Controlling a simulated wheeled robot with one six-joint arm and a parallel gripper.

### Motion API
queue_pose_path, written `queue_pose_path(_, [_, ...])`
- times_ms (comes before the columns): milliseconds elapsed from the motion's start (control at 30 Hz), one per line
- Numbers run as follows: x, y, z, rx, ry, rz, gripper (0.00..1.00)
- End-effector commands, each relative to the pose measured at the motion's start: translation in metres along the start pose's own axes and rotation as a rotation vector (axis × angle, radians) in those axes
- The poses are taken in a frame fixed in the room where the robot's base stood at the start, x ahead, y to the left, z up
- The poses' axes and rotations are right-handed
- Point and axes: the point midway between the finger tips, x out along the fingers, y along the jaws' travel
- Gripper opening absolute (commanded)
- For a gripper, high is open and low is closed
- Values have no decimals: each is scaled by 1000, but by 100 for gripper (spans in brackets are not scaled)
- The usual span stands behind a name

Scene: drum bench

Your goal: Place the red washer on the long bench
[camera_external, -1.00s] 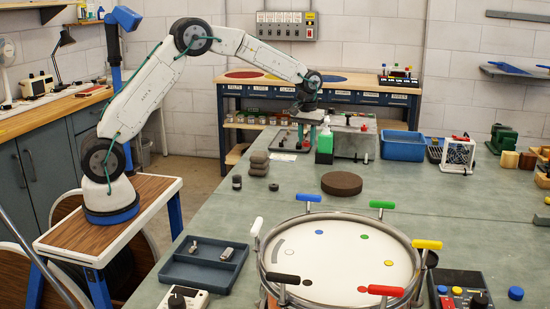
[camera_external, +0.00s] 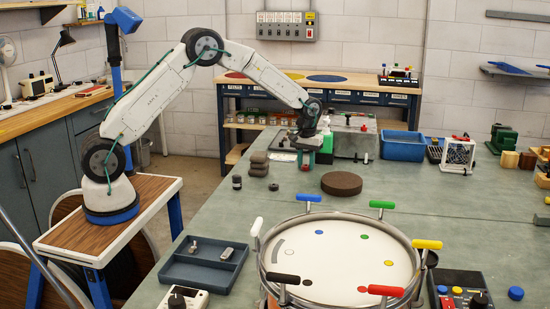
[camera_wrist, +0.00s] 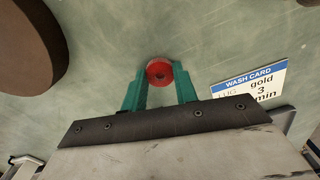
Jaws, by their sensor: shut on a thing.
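In the external view my gripper (camera_external: 306,162) points down, low over the grey-green bench top (camera_external: 230,212). The washer is too small to make out clearly there. I cannot tell whether it touches the bench surface.
A white and blue wash card (camera_wrist: 250,84) lies right of my gripper in the wrist view. A dark brown disc (camera_external: 341,184), stacked grey-brown stones (camera_external: 258,165), a green bottle (camera_external: 327,145) and a blue bin (camera_external: 402,146) stand nearby. A drum (camera_external: 340,262) fills the front.

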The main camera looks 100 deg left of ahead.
Motion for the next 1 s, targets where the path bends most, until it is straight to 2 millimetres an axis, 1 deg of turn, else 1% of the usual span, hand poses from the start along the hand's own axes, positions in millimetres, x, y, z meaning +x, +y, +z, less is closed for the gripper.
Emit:
queue_pose_path(33, [2, 0, 0, 0, -1, -1, 8])
queue_pose_path(67, [2, 0, 0, 0, 0, 0, 34])
queue_pose_path(100, [2, 0, 0, 0, 0, 0, 46])
queue_pose_path(133, [2, 0, 0, 0, 0, 0, 51])
queue_pose_path(400, [1, 0, 0, 0, 0, 0, 51])
queue_pose_path(467, [-2, 0, 0, 0, 0, 0, 51])
queue_pose_path(533, [-8, 0, 0, 0, 1, 1, 51])
queue_pose_path(667, [-30, 0, 0, 0, 2, 2, 51])
queue_pose_path(800, [-62, 0, -1, 0, 3, 3, 51])
queue_pose_path(1000, [-100, 0, 0, 0, 2, 2, 51])
